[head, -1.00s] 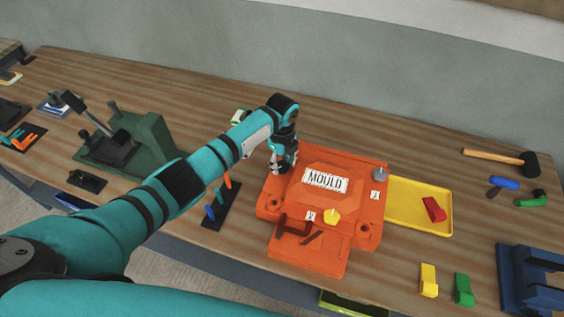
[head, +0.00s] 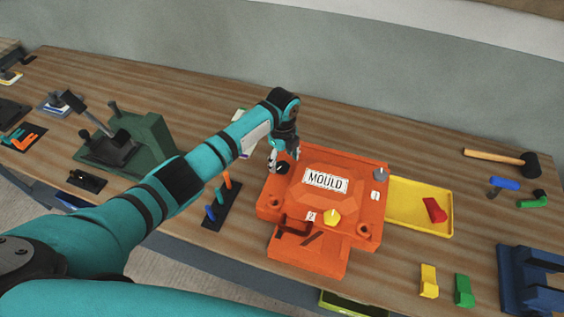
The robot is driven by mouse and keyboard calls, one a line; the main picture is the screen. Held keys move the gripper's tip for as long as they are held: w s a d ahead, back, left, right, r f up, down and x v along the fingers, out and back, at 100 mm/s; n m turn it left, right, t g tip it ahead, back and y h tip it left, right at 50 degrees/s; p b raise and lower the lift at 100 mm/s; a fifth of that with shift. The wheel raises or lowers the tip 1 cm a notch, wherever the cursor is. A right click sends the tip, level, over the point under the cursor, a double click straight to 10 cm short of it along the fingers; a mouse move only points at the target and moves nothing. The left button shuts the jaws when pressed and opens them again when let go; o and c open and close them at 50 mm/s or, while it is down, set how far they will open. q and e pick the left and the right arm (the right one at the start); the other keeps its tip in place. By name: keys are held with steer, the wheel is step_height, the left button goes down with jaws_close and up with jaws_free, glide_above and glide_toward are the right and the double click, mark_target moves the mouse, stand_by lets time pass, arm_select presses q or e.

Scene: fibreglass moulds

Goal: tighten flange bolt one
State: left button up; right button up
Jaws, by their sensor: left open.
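The orange mould (head: 350,238) sits on the bench with a white MOULD label on its raised top. A black bolt knob (head: 282,168) is at its back left corner. A yellow knob (head: 332,217) is at the front beside a small tag that seems to read 2. A grey knob (head: 380,174) is at the back right beside another tag, too small to read. My left gripper (head: 284,160) is open, its fingers spread just above the black knob; whether they touch it I cannot tell. My right gripper is not in view.
A yellow tray (head: 408,221) with a red block (head: 434,209) adjoins the mould's right side. A green fixture (head: 150,146) and a dark rack of coloured tools (head: 222,207) stand left. A hammer (head: 500,157) lies at right. The bench behind the mould is clear.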

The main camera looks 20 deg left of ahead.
mark_target(282, 165)
arm_select(q)
steer(key=shift+s+r, duration=0.15)
steer(key=shift+r, duration=3.05)
